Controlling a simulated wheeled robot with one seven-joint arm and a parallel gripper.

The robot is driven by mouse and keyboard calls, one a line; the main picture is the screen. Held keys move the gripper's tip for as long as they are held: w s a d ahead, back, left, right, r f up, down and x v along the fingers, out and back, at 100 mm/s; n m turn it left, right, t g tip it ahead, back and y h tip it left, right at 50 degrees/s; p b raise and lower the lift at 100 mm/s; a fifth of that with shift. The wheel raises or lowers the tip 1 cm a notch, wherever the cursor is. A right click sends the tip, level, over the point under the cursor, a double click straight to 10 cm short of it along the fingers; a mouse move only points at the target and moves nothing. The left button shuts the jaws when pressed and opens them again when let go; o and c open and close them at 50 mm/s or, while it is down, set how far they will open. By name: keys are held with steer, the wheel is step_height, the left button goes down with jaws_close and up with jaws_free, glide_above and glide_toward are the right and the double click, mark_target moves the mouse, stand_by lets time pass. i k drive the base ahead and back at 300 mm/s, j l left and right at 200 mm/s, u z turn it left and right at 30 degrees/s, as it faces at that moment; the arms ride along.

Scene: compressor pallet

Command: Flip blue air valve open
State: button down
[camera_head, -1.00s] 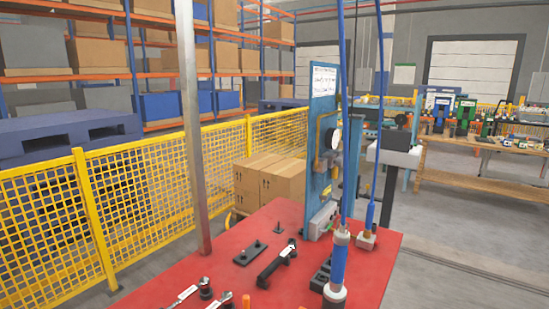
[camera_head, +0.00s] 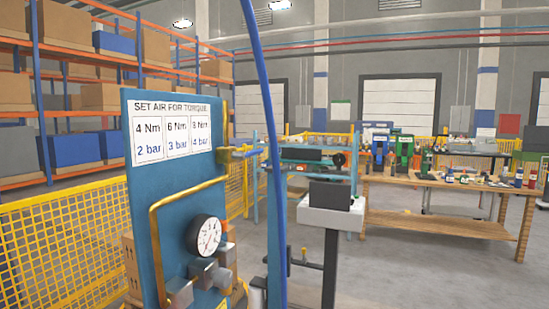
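A blue upright panel (camera_head: 150,210) stands close by at the left centre. A brass pipe (camera_head: 157,240) runs up its face and bends right along it. A round white pressure gauge (camera_head: 208,234) sits low on the panel, with grey metal fittings (camera_head: 203,271) below it. At the panel's right edge a brass fitting (camera_head: 227,152) carries a small blue part (camera_head: 249,152) pointing right. I cannot tell for sure whether this is the blue air valve's handle, nor its open or shut position. My gripper is not in view.
A blue hose (camera_head: 267,110) hangs down just right of the panel. A grey stand with a dark screen (camera_head: 331,196) is behind it. A wooden workbench (camera_head: 440,185) stands farther back right. Yellow mesh fencing (camera_head: 60,240) and racks are at the left.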

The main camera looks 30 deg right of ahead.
mark_target(234, 156)
steer(key=i+l, duration=0.8)
steer(key=i, duration=0.15)
